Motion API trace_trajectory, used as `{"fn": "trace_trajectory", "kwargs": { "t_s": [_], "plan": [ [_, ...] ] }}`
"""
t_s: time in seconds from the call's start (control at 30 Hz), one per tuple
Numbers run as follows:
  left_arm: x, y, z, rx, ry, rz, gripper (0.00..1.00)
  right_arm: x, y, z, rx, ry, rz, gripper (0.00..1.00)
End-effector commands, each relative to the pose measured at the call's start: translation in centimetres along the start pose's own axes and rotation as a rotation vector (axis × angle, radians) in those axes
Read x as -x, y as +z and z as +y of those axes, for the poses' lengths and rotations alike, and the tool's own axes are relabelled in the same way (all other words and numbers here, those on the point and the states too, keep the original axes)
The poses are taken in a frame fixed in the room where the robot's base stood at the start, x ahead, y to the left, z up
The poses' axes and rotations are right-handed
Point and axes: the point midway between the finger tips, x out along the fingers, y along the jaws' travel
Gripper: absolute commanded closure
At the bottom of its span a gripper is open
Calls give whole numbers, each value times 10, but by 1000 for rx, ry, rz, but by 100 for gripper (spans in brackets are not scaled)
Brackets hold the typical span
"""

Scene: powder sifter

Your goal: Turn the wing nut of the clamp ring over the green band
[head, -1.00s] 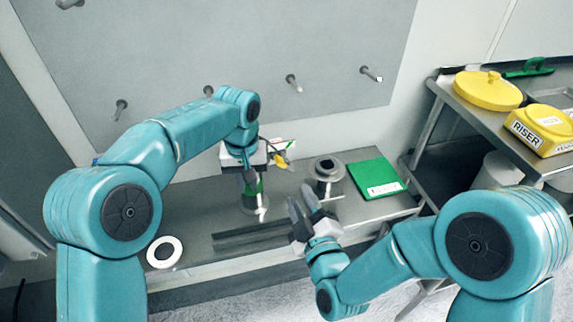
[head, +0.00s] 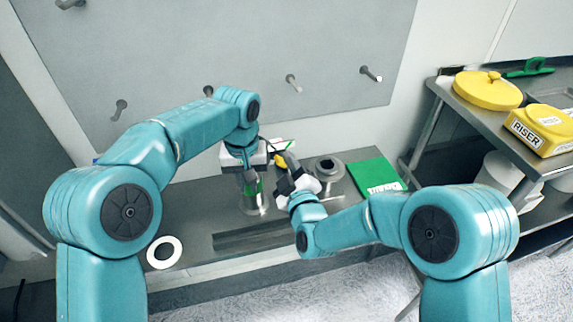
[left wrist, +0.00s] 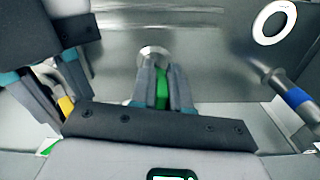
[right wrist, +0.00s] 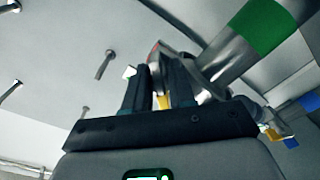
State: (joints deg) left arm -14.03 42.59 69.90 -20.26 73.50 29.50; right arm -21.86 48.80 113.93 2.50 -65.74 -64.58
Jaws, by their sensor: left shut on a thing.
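My left gripper (head: 250,172) is shut on the metal tube with the green band (head: 253,188), which stands on the bench. In the left wrist view the green band (left wrist: 162,88) shows between the fingers (left wrist: 162,82). A yellow part, apparently the wing nut (head: 279,160), sits just right of the tube's upper end. My right gripper (head: 284,170) is at it, with fingers apart. In the right wrist view the yellow part (right wrist: 164,102) shows between the fingers (right wrist: 160,85); contact cannot be told. The clamp ring itself is mostly hidden by the grippers.
A grey flanged part (head: 327,168) and a green plate (head: 377,177) are close to the right of my right gripper. A white ring (head: 164,252) lies at the bench's front left. A side shelf holds a yellow lid (head: 487,89) and a yellow riser box (head: 540,128).

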Motion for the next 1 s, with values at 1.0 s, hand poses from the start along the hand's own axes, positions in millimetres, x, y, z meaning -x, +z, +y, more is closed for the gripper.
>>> {"fn": "trace_trajectory", "kwargs": {
  "t_s": [1.0],
  "plan": [
    [0, 0, 0, 1, 0, 1, 100, 0, -1, -1, -473, 0, 1, 100]
  ]
}}
